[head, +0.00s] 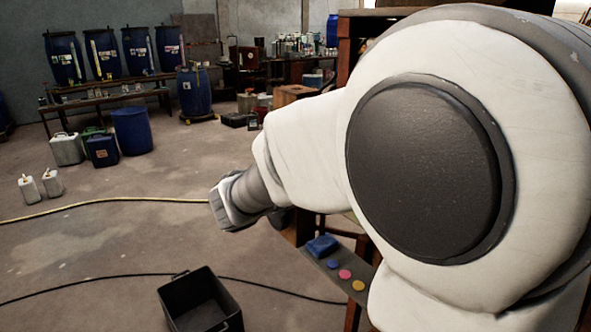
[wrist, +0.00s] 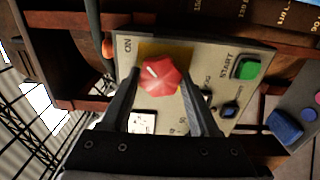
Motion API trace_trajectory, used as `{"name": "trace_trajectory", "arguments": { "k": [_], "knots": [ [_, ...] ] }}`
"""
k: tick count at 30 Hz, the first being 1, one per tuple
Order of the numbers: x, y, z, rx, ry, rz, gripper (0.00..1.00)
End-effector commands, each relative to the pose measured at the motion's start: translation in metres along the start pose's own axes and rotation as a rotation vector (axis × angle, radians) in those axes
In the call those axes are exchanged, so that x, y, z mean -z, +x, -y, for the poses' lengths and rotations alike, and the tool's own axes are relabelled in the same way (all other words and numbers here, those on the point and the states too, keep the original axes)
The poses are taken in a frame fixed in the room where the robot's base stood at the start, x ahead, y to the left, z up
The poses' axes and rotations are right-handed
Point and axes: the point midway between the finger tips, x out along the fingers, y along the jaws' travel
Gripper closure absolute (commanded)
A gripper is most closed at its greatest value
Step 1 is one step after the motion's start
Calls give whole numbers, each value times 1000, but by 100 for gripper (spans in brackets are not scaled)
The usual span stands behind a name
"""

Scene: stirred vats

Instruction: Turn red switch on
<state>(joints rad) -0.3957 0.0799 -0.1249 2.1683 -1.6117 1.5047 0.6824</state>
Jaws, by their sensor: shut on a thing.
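The red switch (wrist: 163,75) is a faceted red knob with a small white mark on its face. It sits on a yellow patch of a beige control panel (wrist: 222,52) in the wrist view. The panel appears turned sideways, with the word ON at the upper left of the knob. My gripper (wrist: 160,88) has its two dark fingers on either side of the knob and is shut on it. The finger contact is partly hidden by the knob. In the head view my arm covers the right side, and neither the switch nor my gripper shows.
An open black bin (head: 200,302) and a yellow hose (head: 110,203) lie on the floor.

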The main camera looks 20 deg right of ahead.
Motion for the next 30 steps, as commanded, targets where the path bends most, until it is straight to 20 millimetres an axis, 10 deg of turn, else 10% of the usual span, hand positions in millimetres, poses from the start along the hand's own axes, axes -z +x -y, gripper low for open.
{"name": "trace_trajectory", "arguments": {
  "k": [14,15,18,30],
  "knots": [
    [0,0,0,2,13,-1,94],
    [0,0,0,2,13,-1,31],
    [0,0,0,1,13,-1,13],
    [0,-5,0,0,11,-1,8]
  ]
}}
